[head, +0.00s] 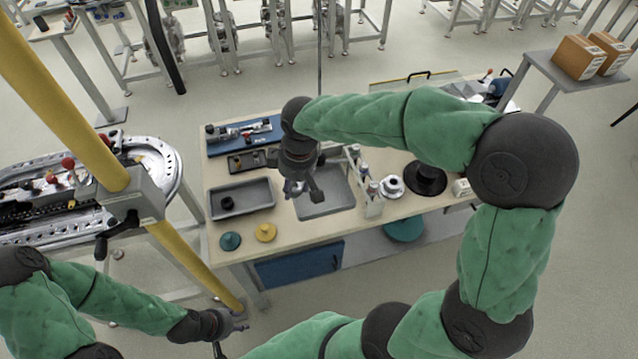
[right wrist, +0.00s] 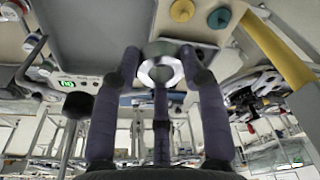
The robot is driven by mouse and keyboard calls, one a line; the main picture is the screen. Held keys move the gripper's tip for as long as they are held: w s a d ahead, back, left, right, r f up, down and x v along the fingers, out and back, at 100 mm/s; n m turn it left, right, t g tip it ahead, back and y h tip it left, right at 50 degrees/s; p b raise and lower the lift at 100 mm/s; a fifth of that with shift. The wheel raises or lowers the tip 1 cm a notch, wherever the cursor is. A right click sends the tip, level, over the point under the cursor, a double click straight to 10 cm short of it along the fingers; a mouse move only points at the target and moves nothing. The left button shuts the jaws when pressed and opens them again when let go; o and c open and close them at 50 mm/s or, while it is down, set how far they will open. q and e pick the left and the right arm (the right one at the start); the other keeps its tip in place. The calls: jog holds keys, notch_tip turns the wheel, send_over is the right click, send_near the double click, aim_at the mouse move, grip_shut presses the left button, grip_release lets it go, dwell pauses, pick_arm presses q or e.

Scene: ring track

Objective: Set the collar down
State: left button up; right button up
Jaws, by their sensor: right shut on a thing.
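My right gripper (head: 302,196) hangs fingers down over the worktable, above the left part of a grey tray (head: 335,198). In the right wrist view its fingers (right wrist: 160,80) are closed around a shiny silver ring-shaped collar (right wrist: 146,74). In the head view the collar is mostly hidden by the fingers; I cannot tell its exact height above the tray. My left gripper (head: 229,335) is low at the bottom left, away from the table, with its fingers apart and nothing visible between them.
A second grey tray (head: 253,197) holds a small black ring (head: 226,203). Teal (head: 230,241) and yellow (head: 265,232) discs lie at the front edge. A rack of bottles (head: 372,205), a silver flanged part (head: 391,187) and a black part (head: 426,179) stand to the right.

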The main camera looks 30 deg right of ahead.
jog(key=w+d+f, duration=0.1)
jog(key=d+f, duration=0.1)
jog(key=w+d+f, duration=0.1)
jog(key=d+f, duration=0.1)
jog(key=d, duration=0.1)
jog(key=w+d+f+b, duration=0.1)
jog(key=d+f, duration=0.1)
jog(key=d, duration=0.1)
jog(key=shift+f, duration=0.35)
jog(key=shift+w+d+f, duration=0.25)
jog(key=shift+d+f, duration=0.1)
jog(key=shift+f, duration=0.05)
jog(key=shift+d+f, duration=0.15)
jog(key=shift+f, duration=0.05)
jog(key=shift+w+d+f+b, duration=0.1)
jog(key=shift+f+b, duration=0.05)
jog(key=shift+f, duration=0.75)
jog(key=shift+d+f+b, duration=0.1)
jog(key=shift+f+b, duration=0.05)
jog(key=shift+f, duration=0.75)
